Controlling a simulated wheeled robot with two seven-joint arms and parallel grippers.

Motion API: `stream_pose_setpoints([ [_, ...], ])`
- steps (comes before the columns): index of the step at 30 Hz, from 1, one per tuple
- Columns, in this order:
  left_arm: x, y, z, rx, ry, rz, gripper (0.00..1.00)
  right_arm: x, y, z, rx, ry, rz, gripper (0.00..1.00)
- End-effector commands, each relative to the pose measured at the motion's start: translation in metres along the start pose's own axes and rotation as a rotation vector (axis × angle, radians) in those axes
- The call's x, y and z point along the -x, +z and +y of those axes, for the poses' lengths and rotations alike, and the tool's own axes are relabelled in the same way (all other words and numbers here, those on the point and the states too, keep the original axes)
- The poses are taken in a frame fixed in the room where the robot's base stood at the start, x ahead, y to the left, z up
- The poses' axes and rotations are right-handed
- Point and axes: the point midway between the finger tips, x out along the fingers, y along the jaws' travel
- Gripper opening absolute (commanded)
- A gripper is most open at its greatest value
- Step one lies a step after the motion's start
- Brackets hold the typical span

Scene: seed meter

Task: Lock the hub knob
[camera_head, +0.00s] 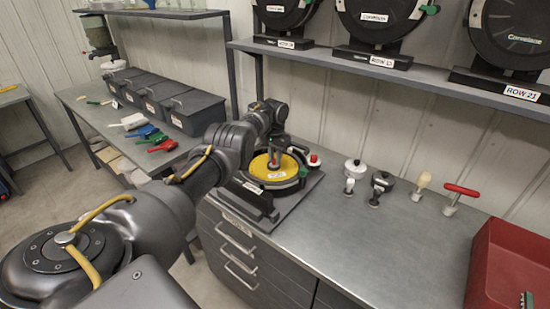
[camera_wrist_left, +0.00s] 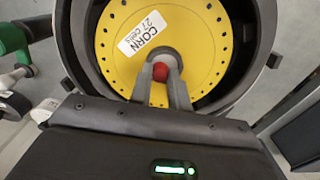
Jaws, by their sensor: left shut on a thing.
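The seed meter (camera_head: 262,187) lies on its stand on the workbench, with a yellow seed disc (camera_head: 262,173) labelled as corn facing up. The disc also shows in the left wrist view (camera_wrist_left: 200,72). My left gripper (camera_head: 274,160) is above the middle of the disc. In the left wrist view its two fingers are shut on the red hub knob (camera_wrist_left: 160,71) at the disc's centre. The knob's lower part and its locking state are hidden by the fingers. My right gripper is not in view.
Several small tools stand on the bench right of the meter, including a red-handled one (camera_head: 460,192). A red bin (camera_head: 512,262) is at the right. Meters stand on the shelf (camera_head: 420,79) above. Grey bins (camera_head: 195,112) line the left bench.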

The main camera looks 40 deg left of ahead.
Motion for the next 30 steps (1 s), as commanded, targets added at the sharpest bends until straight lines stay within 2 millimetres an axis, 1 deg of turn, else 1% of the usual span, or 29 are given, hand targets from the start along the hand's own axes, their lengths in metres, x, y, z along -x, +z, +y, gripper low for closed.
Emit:
stream_pose_setpoints([
  [10,-0.001,0.0,0.0,-0.002,0.0,-0.002,0.0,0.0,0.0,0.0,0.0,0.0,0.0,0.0],
  [11,-0.001,0.001,0.0,-0.002,0.0,-0.002,0.21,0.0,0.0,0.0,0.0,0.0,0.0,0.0],
  [15,-0.001,0.0,0.0,-0.001,0.0,-0.001,0.39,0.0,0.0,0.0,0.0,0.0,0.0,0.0],
  [16,-0.001,0.0,0.0,-0.001,0.0,-0.001,0.4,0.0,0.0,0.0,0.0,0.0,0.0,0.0],
  [23,0.0,0.0,0.0,-0.001,0.0,0.0,0.4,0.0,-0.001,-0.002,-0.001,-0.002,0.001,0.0],
  [25,0.003,0.0,0.0,-0.001,0.0,0.0,0.4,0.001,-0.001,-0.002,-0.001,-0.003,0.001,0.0],
  [28,0.014,-0.001,0.0,-0.001,0.002,0.002,0.4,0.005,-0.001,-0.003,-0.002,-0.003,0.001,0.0],
  [30,0.027,-0.001,-0.001,-0.001,0.0,0.002,0.4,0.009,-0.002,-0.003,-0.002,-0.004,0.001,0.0],
])
